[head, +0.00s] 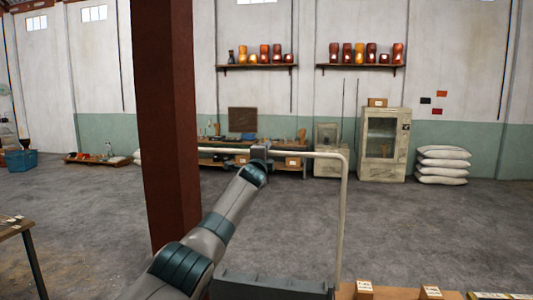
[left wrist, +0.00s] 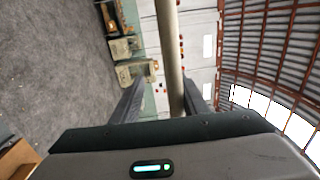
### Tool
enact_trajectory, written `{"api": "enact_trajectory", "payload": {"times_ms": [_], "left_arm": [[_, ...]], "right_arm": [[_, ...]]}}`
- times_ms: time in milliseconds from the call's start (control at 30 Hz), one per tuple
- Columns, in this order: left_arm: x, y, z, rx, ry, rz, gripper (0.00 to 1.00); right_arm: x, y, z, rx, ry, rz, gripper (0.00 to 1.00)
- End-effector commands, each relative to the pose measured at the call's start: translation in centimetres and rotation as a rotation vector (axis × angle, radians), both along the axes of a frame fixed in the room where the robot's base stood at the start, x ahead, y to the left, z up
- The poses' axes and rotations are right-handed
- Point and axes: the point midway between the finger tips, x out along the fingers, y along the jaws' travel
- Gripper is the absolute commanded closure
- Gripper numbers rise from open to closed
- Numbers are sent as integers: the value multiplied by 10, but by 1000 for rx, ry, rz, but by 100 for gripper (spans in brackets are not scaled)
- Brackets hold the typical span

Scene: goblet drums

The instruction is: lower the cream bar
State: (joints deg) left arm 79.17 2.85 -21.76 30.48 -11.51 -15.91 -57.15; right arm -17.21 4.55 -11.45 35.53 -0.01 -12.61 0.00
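The cream bar (head: 318,154) is a thin raised rail in the head view. It runs level across the middle, then bends down at the right into an upright leg. My left gripper (head: 260,153) is at the level part, left of the bend. In the left wrist view the bar (left wrist: 169,50) passes between the two spread fingers of the gripper (left wrist: 163,95). A gap shows between the bar and the left finger; the bar lies close to the right finger, and contact cannot be told. My right gripper is out of view.
A dark red column (head: 166,120) stands close at the left, beside my left arm. A wooden surface with small labelled blocks (head: 431,292) is at the bottom right. Grey floor (head: 430,230) lies open beyond. A workbench, cabinet (head: 384,145) and sacks (head: 442,165) line the far wall.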

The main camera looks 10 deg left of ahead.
Motion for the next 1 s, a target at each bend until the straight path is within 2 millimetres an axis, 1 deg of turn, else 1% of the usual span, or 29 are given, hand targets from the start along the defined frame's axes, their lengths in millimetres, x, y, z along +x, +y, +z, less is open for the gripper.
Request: {"api": "enact_trajectory", "payload": {"times_ms": [33,667,867,1000], "left_arm": [[1,-1,-9,1,11,1,68],[-1,1,-6,1,6,3,68],[-8,3,-6,1,2,6,68],[-15,4,-7,0,2,7,68]], "right_arm": [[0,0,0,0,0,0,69],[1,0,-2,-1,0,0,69],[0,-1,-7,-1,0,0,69],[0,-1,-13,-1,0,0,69]]}}
